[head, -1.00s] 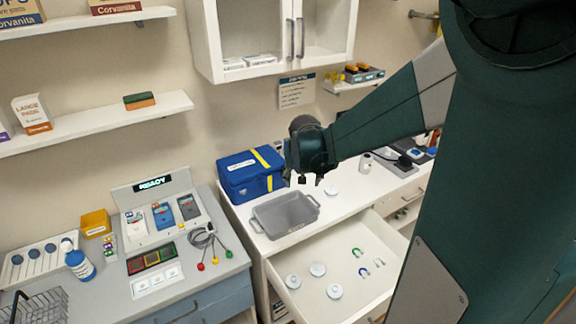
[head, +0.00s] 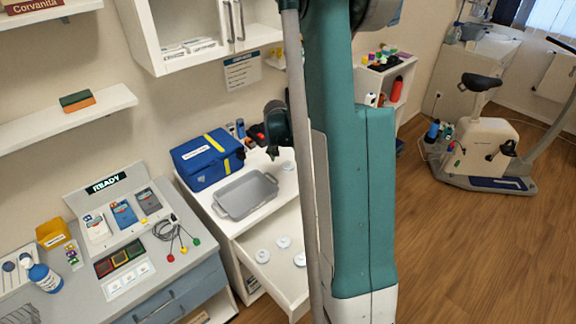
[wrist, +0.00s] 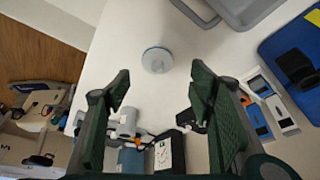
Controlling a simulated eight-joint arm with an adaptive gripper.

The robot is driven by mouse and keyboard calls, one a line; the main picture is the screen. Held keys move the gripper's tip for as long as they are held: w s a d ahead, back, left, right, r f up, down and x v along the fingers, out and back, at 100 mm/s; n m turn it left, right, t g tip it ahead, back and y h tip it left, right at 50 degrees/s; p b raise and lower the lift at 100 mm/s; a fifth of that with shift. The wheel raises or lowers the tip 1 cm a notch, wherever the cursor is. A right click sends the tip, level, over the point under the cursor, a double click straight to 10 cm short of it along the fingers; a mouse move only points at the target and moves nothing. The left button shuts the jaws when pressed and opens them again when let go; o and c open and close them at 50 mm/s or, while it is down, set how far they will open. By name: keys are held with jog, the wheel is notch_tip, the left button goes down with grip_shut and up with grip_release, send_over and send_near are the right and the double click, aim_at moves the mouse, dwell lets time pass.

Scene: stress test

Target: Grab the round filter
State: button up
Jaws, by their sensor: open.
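A round white disc with a bluish rim, which looks like a round filter (wrist: 157,60), lies flat on the white counter in the wrist view. It also shows on the counter in the head view (head: 287,165), just right of my gripper (head: 272,154). In the wrist view my gripper (wrist: 158,78) is open and empty, its two green fingers spread on either side below the disc. The disc is just beyond the fingertips and appears untouched. Similar white discs (head: 284,242) lie in the open drawer (head: 268,272). My arm hides part of the drawer and counter.
A grey tray (head: 246,194) and a blue case (head: 205,160) with a yellow stripe stand left of my gripper. In the wrist view, small devices and cables (wrist: 166,152) lie beneath the fingers. The counter around the disc is clear.

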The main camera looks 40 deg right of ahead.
aim_at(288, 162)
jog(key=shift+d+f, duration=0.35)
jog(key=shift+d, duration=0.1)
jog(key=shift+f, duration=0.1)
jog(key=shift+x, duration=1.25)
jog(key=shift+x, duration=2.6)
jog(key=c, duration=0.9)
